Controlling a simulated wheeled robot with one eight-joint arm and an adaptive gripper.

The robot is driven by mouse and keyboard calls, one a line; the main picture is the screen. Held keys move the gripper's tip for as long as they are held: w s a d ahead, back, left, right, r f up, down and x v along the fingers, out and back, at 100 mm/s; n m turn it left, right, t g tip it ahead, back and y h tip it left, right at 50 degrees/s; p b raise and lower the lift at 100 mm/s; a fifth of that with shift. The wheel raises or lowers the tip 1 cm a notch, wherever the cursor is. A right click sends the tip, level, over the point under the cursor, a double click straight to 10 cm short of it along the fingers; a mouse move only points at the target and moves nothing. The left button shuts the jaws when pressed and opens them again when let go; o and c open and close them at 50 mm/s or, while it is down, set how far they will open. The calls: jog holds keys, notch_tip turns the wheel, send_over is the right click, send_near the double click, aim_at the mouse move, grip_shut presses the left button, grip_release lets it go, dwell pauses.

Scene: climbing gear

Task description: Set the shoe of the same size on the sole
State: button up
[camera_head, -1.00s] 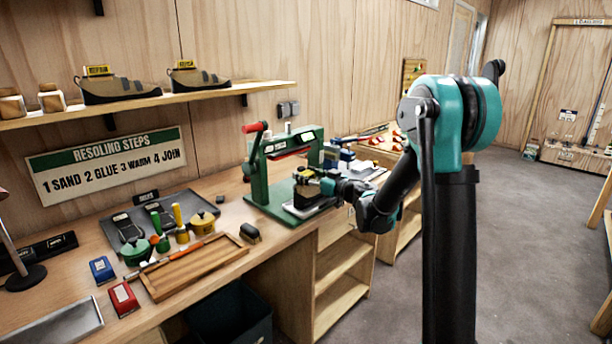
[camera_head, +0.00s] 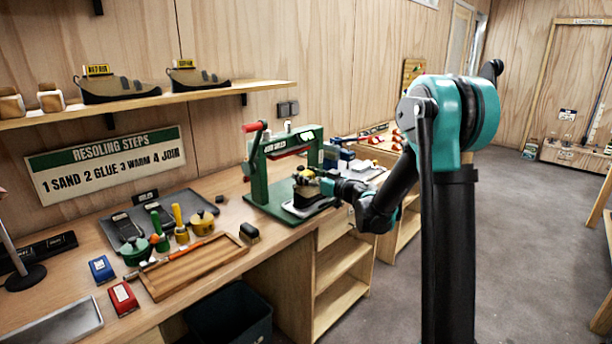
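My gripper (camera_head: 322,184) is at the green press (camera_head: 258,178) on the bench. A small dark and tan shoe-like object (camera_head: 304,197) is at its tip, over the pale base plate of the press. The fingers are too small and too overlapped to show whether they grip it. Whether a sole lies under that object is hidden. Dark soles (camera_head: 126,226) lie on a dark tray (camera_head: 190,203) on the bench. Sizes cannot be read.
The bench also holds a wooden tray (camera_head: 193,271), a green pot (camera_head: 134,252), a yellow pot (camera_head: 202,222), a blue box (camera_head: 102,269), a red box (camera_head: 123,298) and a dark brush (camera_head: 249,232). A dark bin (camera_head: 230,315) stands below. The floor on the right is clear.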

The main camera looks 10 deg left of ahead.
jog(key=o, duration=0.5)
jog(key=v, duration=1.2)
jog(key=d+r+m+t+h, duration=0.3)
jog(key=d+m+t+h, duration=0.15)
jog(key=d, duration=0.25)
jog(key=d+r+m+t+h, duration=0.3)
jog(key=d+h, duration=0.2)
jog(key=d, duration=0.2)
jog(key=s+d+f+m+g+h, duration=0.3)
jog(key=s+d+f+m+h, duration=0.3)
jog(key=d, duration=0.4)
jog(key=s+a+f+n+g, duration=0.1)
jog(key=s+f+g, duration=0.3)
jog(key=s+f, duration=0.2)
jog(key=s+a+f+n+g+y, duration=0.1)
jog(key=s+a+f+g, duration=0.1)
jog(key=s+f, duration=0.5)
jog(key=s+a+f+n+g, duration=0.1)
jog(key=s+f+g, duration=0.4)
jog(key=s, duration=0.6)
jog(key=shift+s+a+f+g+y, duration=0.1)
jog(key=shift+s+f+g+y, duration=0.1)
jog(key=shift+f, duration=0.35)
jog(key=shift+s+a+f+g+y, duration=0.1)
jog(key=shift+f+g, duration=0.05)
jog(key=shift+f, duration=0.35)
